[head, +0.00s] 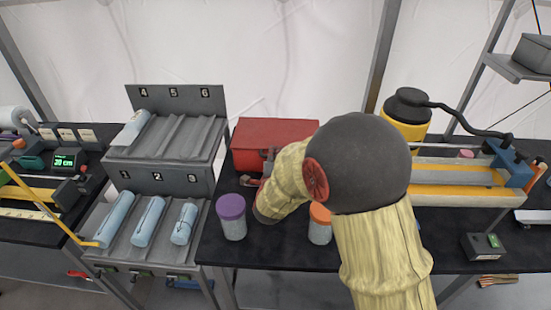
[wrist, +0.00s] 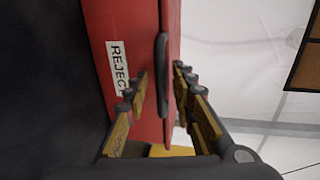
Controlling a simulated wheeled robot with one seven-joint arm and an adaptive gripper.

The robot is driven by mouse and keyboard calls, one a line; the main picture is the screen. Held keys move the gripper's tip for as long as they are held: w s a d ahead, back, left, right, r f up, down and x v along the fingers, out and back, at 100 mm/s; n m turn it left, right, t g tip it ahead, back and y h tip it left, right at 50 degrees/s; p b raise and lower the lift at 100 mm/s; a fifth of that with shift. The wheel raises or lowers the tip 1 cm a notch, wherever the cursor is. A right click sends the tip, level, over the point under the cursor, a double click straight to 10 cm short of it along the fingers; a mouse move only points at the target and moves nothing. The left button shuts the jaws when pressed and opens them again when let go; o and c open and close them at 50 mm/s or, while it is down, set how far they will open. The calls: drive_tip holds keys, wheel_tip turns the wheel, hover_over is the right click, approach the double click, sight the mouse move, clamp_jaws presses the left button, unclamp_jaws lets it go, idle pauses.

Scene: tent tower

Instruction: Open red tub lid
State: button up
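The red tub (head: 262,133) stands at the back of the black table in the head view, with its lid (head: 285,128) down. In the wrist view the tub's red front (wrist: 130,25) carries a white REJECT label (wrist: 118,68). A dark handle (wrist: 162,60) sticks out along the lid's edge. My gripper (wrist: 160,84) is open, with one finger on each side of the handle and gaps visible between. In the head view my gripper (head: 264,162) is at the tub's front, partly hidden by my sleeved arm.
A purple-lidded jar (head: 231,218) stands left of my arm and an orange-lidded jar (head: 320,224) close beside it. A numbered grey rack (head: 165,180) with blue rolls is at the left. A yellow-black canister (head: 408,112) and a long yellow-edged tray (head: 465,192) are at the right.

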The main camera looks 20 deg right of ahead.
drive_tip(key=shift+c, duration=1.1)
drive_tip(key=c, duration=0.4)
clamp_jaws()
